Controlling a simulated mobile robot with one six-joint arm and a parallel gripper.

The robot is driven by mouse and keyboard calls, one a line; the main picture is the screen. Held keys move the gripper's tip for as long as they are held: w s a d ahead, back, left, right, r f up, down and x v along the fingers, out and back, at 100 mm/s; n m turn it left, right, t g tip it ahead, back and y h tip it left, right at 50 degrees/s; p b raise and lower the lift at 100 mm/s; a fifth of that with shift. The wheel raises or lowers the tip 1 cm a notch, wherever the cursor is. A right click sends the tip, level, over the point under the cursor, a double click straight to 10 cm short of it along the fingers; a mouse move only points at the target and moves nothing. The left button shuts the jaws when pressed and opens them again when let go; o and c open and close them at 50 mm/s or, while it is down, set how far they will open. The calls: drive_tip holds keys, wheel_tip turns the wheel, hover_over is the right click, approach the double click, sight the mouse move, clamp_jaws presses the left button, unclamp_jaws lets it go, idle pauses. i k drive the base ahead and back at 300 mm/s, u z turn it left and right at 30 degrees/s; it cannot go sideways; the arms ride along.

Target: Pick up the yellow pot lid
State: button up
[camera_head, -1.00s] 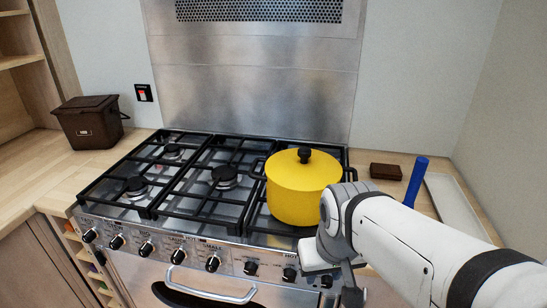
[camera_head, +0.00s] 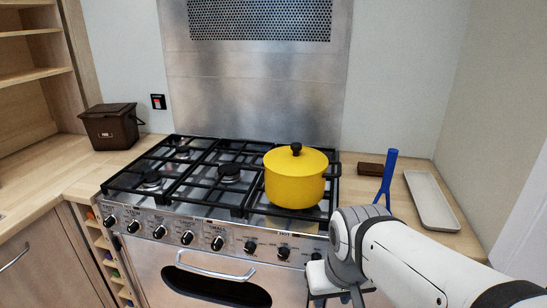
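The yellow pot lid (camera_head: 306,158) lies on the yellow pot (camera_head: 292,188) and has a black knob (camera_head: 296,149) on top. The pot stands upright on the right-hand burner of the range cooker. My gripper (camera_head: 331,296) is at the bottom of the picture, in front of the cooker's right front edge. It is below and to the right of the pot, apart from the lid. Its fingers are mostly hidden by the wrist and the picture's lower edge, so I cannot see whether they are open.
Black grates (camera_head: 215,170) cover the hob, with knobs and an oven handle (camera_head: 215,268) in front. A blue utensil (camera_head: 387,176), a brown block (camera_head: 371,169) and a pale tray (camera_head: 432,200) are on the right worktop. A brown bin (camera_head: 111,127) stands at left. Space above the pot is clear.

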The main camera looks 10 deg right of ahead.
sight(296, 160)
drive_tip(key=z, duration=0.1)
drive_tip(key=i, duration=0.9)
drive_tip(key=u, duration=0.05)
